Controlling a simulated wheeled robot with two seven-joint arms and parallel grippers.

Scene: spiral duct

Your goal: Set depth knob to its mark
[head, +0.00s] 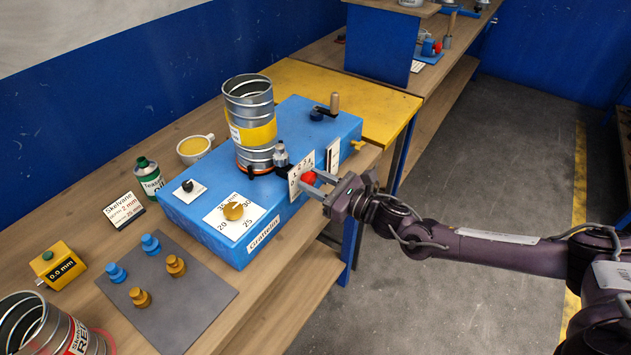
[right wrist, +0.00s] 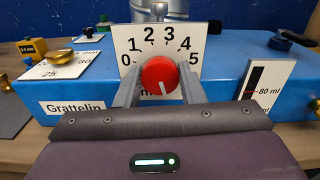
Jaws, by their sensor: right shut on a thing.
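The red depth knob (head: 309,177) is on the side face of the blue machine (head: 179,212), in front of a white dial plate (right wrist: 121,41) numbered 0 to 5. In the right wrist view the knob (right wrist: 158,73) has a short white line on its lower part, slanting slightly right at the bottom. My right gripper (head: 315,183) is shut on the knob, one finger on each side. The fingers (right wrist: 159,86) cover the lower edges of the dial plate. A card (head: 123,209) on the bench reads "Skelvann", with 2 mm and 25 mm lines. My left gripper is not in view.
A ribbed metal duct (head: 247,108) stands on the machine. A brass knob (head: 234,211) with its own scale is at the front left, and an 80 ml gauge plate (right wrist: 264,83) is right of the red knob. A grey mat (head: 190,309) holds several small pieces.

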